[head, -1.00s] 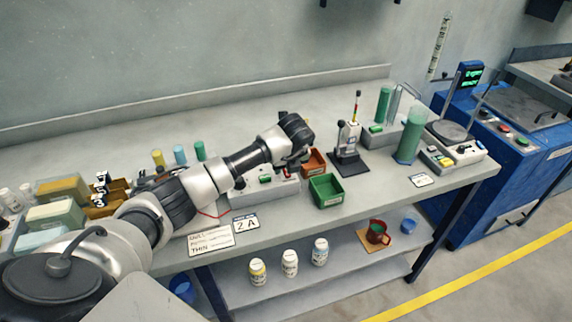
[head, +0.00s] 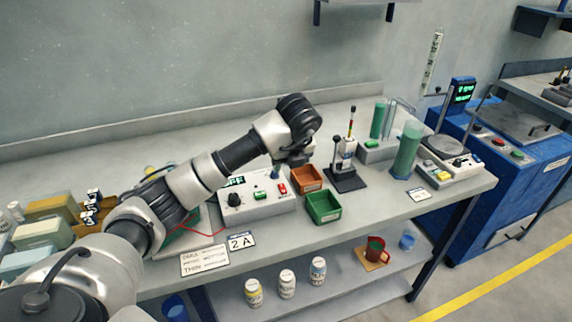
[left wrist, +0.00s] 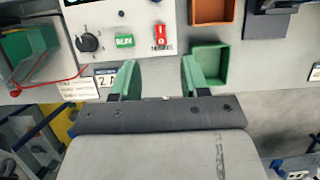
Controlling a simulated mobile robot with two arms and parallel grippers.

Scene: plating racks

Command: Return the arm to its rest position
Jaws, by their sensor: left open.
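My left arm comes in from the left and reaches over the bench. Its gripper (head: 277,172) points down above the grey control box (head: 250,204). In the left wrist view the two green-padded fingers (left wrist: 157,76) stand apart with nothing between them. The control box's black knob, green display and red switch (left wrist: 158,36) show just beyond the fingertips. My right gripper is in neither view.
A green bin (head: 323,208) and an orange bin (head: 306,179) sit right of the control box. A black-based stand (head: 345,180) and green cylinder (head: 407,150) are farther right. Yellowish boxes (head: 50,208) are at left. Bottles (head: 287,284) stand on the lower shelf.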

